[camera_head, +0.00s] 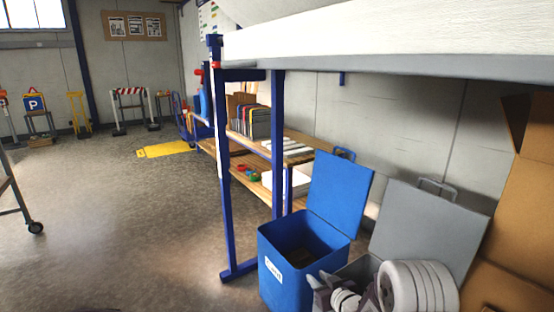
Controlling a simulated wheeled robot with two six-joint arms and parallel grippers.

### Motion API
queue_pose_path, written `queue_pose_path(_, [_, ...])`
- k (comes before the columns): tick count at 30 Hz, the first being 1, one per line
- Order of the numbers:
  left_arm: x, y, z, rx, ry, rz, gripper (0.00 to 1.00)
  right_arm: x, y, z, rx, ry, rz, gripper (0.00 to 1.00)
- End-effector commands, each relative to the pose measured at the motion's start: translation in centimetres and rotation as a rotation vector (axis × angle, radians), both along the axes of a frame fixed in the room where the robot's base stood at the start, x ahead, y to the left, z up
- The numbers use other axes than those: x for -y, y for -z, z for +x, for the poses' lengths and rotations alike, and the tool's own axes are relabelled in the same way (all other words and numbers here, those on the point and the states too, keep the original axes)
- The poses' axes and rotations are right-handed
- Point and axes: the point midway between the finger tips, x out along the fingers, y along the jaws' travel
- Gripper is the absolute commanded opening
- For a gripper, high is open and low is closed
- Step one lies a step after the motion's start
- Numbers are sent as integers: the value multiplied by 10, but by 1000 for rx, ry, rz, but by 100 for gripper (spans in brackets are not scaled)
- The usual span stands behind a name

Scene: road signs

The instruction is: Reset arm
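The task names no object, only my arm. My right gripper (321,288) shows at the bottom edge, right of centre, with dark finger parts and white ribbed parts beside it. It is in front of the open blue bin (283,284) and a grey lidded bin (425,228). The frame edge cuts it off, so I cannot tell how far its fingers are apart or whether they hold anything. My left gripper is not in view.
A blue-framed workbench (400,68) with a white top spans the upper right. Cardboard boxes (530,200) stand at the right edge. The floor (120,230) on the left is mostly clear; barriers (132,108) stand far back.

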Motion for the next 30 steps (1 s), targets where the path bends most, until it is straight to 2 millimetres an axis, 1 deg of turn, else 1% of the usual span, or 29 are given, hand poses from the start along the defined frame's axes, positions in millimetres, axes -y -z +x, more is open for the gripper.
queue_pose_path(1, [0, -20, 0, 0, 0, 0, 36, -1, -27, 2, 14, -2, -1, 30])
queue_pose_path(2, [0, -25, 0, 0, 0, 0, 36, -2, -37, 3, 22, -3, -1, 30])
queue_pose_path(3, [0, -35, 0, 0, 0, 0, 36, -3, -53, 3, 32, -6, -2, 30])
queue_pose_path(4, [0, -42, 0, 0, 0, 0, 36, -4, -64, 4, 40, -7, -2, 30])
queue_pose_path(8, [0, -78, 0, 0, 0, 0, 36, -7, -122, 4, 75, -11, -3, 30])
queue_pose_path(9, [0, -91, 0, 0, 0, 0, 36, -8, -144, 4, 87, -10, -2, 30])
queue_pose_path(11, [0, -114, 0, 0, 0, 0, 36, -8, -179, 3, 103, -5, -2, 30])
queue_pose_path(14, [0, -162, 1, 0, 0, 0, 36, -6, -247, -3, 107, 15, -8, 30])
queue_pose_path(15, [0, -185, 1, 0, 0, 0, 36, -4, -277, -7, 99, 29, -13, 30])
queue_pose_path(16, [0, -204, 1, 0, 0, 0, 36, -2, -299, -11, 86, 43, -20, 30])
queue_pose_path(17, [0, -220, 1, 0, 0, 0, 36, 0, -318, -16, 69, 58, -26, 30])
queue_pose_path(18, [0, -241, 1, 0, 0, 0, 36, 4, -341, -23, 42, 78, -34, 30])
queue_pose_path(19, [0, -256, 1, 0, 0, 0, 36, 8, -356, -29, 18, 96, -41, 30])
queue_pose_path(21, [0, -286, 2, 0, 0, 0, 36, 16, -383, -45, -50, 135, -58, 30])
queue_pose_path(23, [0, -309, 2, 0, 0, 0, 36, 22, -400, -61, -113, 166, -71, 30])
queue_pose_path(24, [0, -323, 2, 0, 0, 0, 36, 26, -408, -72, -160, 188, -77, 30])
queue_pose_path(26, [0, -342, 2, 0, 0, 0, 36, 33, -418, -92, -240, 218, -88, 30])
queue_pose_path(28, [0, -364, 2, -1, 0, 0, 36, 40, -425, -120, -349, 253, -99, 30])
queue_pose_path(29, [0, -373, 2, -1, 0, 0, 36, 43, -427, -136, -406, 269, -104, 30])
queue_pose_path(30, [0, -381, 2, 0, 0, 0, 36, 46, -423, -158, -490, 289, -110, 30])
